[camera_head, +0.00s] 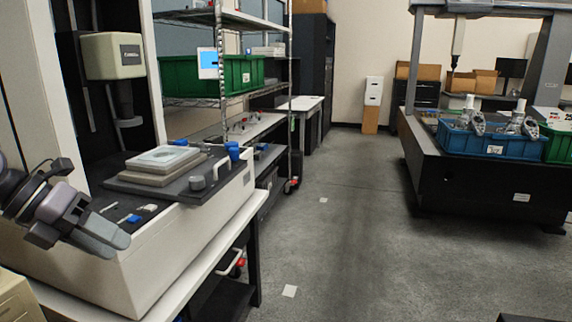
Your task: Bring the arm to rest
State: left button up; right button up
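My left arm comes in from the left edge, and my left gripper (108,237) hangs in front of the white base of the measuring machine (135,280). Its grey fingers point down and to the right. They overlap in this view, so I cannot tell whether they are open or shut. I see no object held in them. My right gripper is not in view.
The machine's dark stage (165,197) and blue-capped parts are close beside the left gripper. A wire shelf (222,100) with a green bin (180,78) stands behind. At right, a black gantry table (470,185) carries a blue crate (475,142). The grey floor (350,230) between is clear.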

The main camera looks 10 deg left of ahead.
pick_arm(q)
jog(key=s+d+f+n+t+y+p, duration=0.15)
jog(key=f+n+t, duration=0.35)
jog(key=f+n, duration=0.5)
jog(key=d+f+n+t+h+p, duration=0.1)
jog(key=d+f+n+t+p, duration=0.3)
jog(key=f+n, duration=0.55)
jog(key=s+d+f+n+g+y+p, duration=0.1)
jog(key=s+d+f+n+g+y, duration=0.2)
jog(key=s+d+f+n, duration=0.7)
notch_tip(320, 180, down, 2)
jog(key=s+n+y, duration=0.1)
jog(key=n, duration=0.2)
jog(key=shift+s+d+f+g, duration=0.15)
jog(key=shift+s+d+g, duration=0.15)
jog(key=shift+s+d, duration=0.1)
